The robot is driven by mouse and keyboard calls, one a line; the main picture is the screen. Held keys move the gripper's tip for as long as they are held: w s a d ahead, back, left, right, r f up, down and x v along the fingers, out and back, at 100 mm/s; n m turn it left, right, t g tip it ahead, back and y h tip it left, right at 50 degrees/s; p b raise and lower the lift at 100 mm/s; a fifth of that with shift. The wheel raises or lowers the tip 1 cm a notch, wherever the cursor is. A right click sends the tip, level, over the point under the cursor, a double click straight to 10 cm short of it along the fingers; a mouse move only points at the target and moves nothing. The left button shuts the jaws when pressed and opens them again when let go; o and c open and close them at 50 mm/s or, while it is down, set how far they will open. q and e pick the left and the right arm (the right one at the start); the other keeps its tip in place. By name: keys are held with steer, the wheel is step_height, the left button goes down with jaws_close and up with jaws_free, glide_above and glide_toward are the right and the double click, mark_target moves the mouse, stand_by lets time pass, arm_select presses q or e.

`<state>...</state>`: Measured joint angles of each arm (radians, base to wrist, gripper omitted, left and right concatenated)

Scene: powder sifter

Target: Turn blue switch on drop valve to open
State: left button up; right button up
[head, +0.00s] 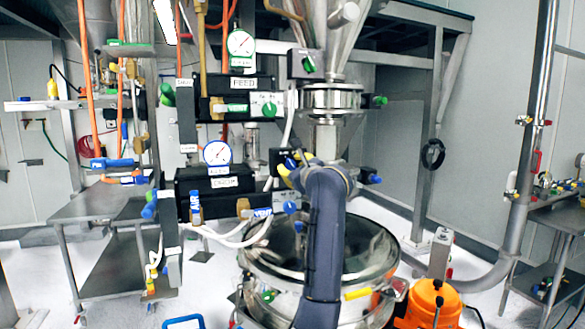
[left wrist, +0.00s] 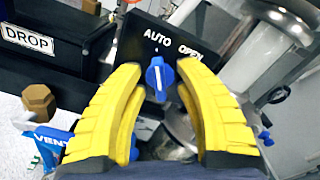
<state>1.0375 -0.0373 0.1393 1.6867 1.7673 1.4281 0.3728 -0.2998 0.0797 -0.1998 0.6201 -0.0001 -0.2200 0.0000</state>
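The blue switch (left wrist: 156,84) sits on a black panel (left wrist: 150,38) marked AUTO and OPEN in the left wrist view. My left gripper (left wrist: 158,70) is open, with one yellow finger on each side of the switch. A gap shows between each fingertip and the switch. My right gripper is not in view.
A brass hex fitting (left wrist: 39,101) and a blue VENT handle (left wrist: 48,136) lie left of my fingers. A steel vessel (head: 365,255) stands below, with a steel hopper (head: 340,40) above. An orange container (head: 432,303) stands at lower right.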

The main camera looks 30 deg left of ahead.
arm_select(q)
steer(key=shift+c, duration=0.4)
jaws_close()
stand_by(0.4)
